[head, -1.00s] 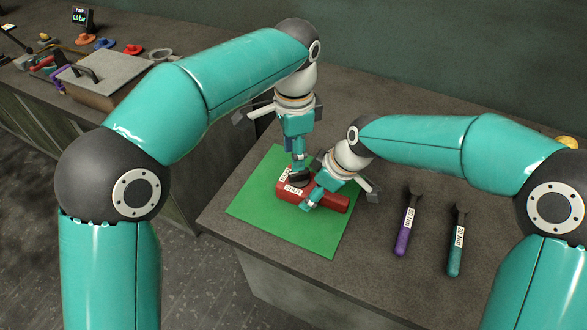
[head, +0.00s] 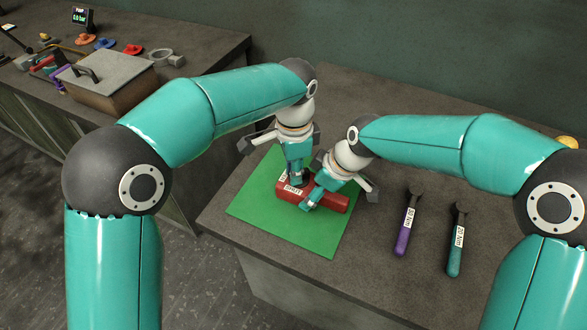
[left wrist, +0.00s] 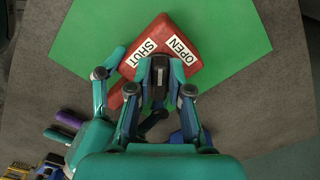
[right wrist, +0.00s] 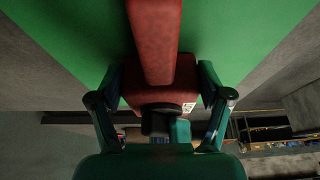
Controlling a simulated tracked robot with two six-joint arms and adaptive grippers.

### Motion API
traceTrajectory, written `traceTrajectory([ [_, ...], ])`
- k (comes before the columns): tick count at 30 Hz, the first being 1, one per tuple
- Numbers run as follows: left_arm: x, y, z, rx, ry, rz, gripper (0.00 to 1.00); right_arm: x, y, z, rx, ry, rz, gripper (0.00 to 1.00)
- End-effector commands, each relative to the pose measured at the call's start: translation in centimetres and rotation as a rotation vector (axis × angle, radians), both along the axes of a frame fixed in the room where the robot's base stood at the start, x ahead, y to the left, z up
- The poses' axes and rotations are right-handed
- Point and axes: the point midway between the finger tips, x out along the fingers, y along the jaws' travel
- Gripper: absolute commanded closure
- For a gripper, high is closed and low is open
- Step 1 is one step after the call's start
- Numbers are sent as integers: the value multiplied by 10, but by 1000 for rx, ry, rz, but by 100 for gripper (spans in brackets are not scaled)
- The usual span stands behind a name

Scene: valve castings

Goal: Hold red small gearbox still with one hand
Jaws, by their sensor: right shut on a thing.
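The red small gearbox (head: 333,202) lies on the green mat (head: 272,232). It has white SHUT and OPEN labels, which read clearly in the left wrist view (left wrist: 162,27). My right gripper (head: 309,202) is shut on the gearbox; its fingers straddle the red body (right wrist: 155,40) in the right wrist view. My left gripper (head: 297,180) is low over the labelled end, close beside the right one. A dark part (left wrist: 160,82) shows between its fingers in the left wrist view. Whether the fingers press on that part cannot be told. The left gripper hides part of the gearbox's top.
A purple-handled 30 Nm wrench (head: 403,232) and a teal-handled 20 Nm wrench (head: 456,245) lie to the right on the table. A lidded box (head: 107,78) and several small parts stand on the far-left bench. The mat's front is clear.

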Motion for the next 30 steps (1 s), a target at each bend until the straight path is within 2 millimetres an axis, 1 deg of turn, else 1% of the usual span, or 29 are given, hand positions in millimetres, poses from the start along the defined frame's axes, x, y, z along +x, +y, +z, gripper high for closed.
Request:
traceTrajectory([
  [8, 0, 0, 0, -1, 0, -5, 100, -1, 1, 0, 1, 1, -1, 92],
  [14, 1, 0, 0, -1, -1, -51, 100, -1, 1, 0, 2, 2, 0, 92],
  [20, 2, 0, 1, -1, -1, -158, 100, -1, 1, 0, 1, 2, 1, 92],
  [30, 5, 0, 1, -2, -1, -437, 100, -1, 1, 0, 1, 1, 2, 92],
])
